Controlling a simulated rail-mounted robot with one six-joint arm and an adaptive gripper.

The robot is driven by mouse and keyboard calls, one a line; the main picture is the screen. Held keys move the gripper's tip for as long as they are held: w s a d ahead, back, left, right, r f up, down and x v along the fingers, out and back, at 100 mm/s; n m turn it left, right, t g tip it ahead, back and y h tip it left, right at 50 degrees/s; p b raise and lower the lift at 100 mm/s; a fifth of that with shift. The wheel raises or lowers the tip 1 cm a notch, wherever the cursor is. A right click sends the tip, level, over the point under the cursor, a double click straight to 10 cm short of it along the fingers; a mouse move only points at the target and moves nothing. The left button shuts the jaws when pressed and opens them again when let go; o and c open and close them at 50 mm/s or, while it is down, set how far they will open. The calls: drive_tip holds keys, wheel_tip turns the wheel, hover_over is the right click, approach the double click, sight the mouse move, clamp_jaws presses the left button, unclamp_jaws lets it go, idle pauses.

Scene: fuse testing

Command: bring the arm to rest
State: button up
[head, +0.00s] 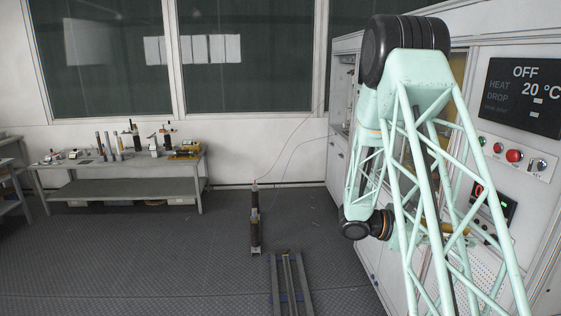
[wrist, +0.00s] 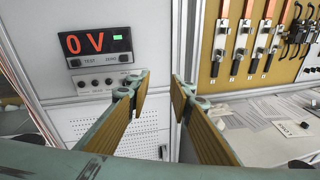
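My gripper (wrist: 160,94) is open in the wrist view. Its two fingers with tan inner pads stand apart, and nothing is between them. Behind the gap are a pale panel edge and a perforated white plate (wrist: 118,140). In the head view my mint-green lattice arm is folded at the right, in front of the white cabinet (head: 340,165). The gripper is largely hidden there behind the arm's struts.
In the wrist view a meter (wrist: 97,44) reads 0 V, and a yellow board (wrist: 285,77) carries copper bars. A display (head: 525,95) reads OFF, 20 °C. A workbench (head: 120,172) with instruments stands left. A dark post (head: 255,222) stands near floor rails (head: 290,283).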

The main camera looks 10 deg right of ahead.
drive_tip(key=s+a+r+m+y+b, duration=0.1)
drive_tip(key=s+a+r+m+y, duration=0.2)
drive_tip(key=s+a+r, duration=0.35)
drive_tip(key=s+a+r+m+y, duration=0.35)
drive_tip(key=s+a, duration=0.45)
drive_tip(key=a, duration=0.3)
drive_tip(key=s+a+r+m+t+y+b, duration=0.1)
drive_tip(key=s+a+t+y, duration=0.3)
drive_tip(key=a, duration=1.1)
drive_tip(key=s+a+r+m+t+y+b, duration=0.1)
drive_tip(key=s+a+m+t+y, duration=0.3)
drive_tip(key=s+a, duration=0.4)
drive_tip(key=shift+a+r+m+t+y, duration=0.35)
drive_tip(key=shift+a+r+t+y, duration=0.3)
drive_tip(key=shift+a, duration=3.05)
